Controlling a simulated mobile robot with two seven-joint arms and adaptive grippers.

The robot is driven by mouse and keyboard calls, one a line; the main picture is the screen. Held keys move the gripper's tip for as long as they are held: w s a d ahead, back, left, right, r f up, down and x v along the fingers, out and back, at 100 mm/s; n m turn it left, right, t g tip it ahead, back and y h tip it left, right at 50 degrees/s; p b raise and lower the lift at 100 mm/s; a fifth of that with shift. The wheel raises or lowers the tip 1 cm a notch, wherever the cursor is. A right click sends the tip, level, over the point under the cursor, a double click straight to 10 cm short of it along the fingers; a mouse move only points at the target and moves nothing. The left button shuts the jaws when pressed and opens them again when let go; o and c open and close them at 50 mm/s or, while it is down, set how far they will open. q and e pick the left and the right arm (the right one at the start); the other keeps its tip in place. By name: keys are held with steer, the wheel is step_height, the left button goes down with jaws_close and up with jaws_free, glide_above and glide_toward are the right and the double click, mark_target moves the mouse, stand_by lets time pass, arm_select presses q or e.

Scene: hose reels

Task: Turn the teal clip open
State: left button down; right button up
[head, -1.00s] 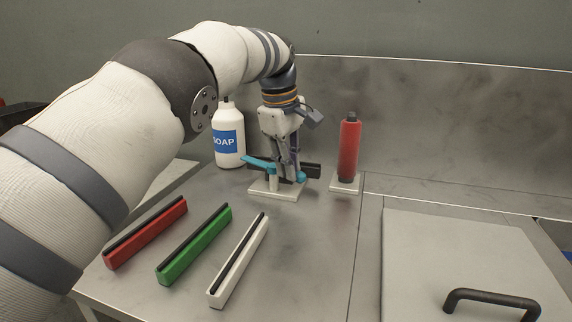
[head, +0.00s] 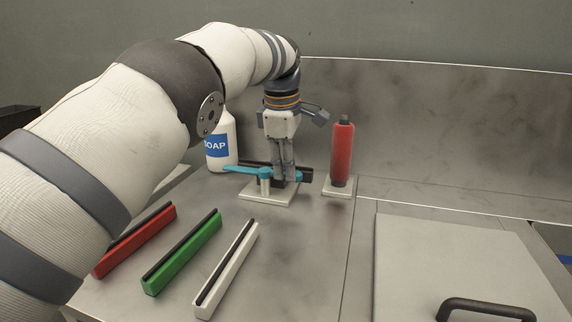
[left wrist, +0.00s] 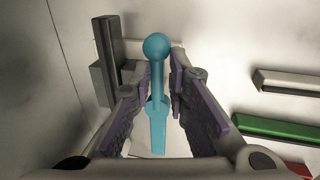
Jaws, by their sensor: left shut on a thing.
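The teal clip (head: 246,170) is a long flat lever lying roughly level on a short post, above a pale base plate (head: 262,197). In the left wrist view the clip (left wrist: 157,85) has a round knob at its far end. My left gripper (head: 284,180) points down over the right part of the clip. In the left wrist view, my left gripper's purple fingers (left wrist: 165,105) stand on either side of the clip, shut on it. The exact contact is hard to see. My right gripper is not in view.
A black bar (head: 306,175) sits right behind the clip. A red cylinder (head: 342,155) on its own plate stands close to its right, and a soap bottle (head: 221,143) behind left. Red (head: 130,248), green (head: 185,255) and white (head: 228,272) bars lie in front. Bare counter lies between.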

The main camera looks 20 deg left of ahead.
arm_select(q)
steer(key=shift+f, duration=0.5)
steer(key=c, duration=1.6)
jaws_free()
steer(key=shift+c, duration=0.2)
steer(key=shift+w, duration=0.25)
step_height(320, 180, up, 8)
steer(key=s, duration=0.1)
steer(key=shift+s+f, duration=0.2)
steer(key=shift+s, duration=0.1)
steer(key=shift+f, duration=0.1)
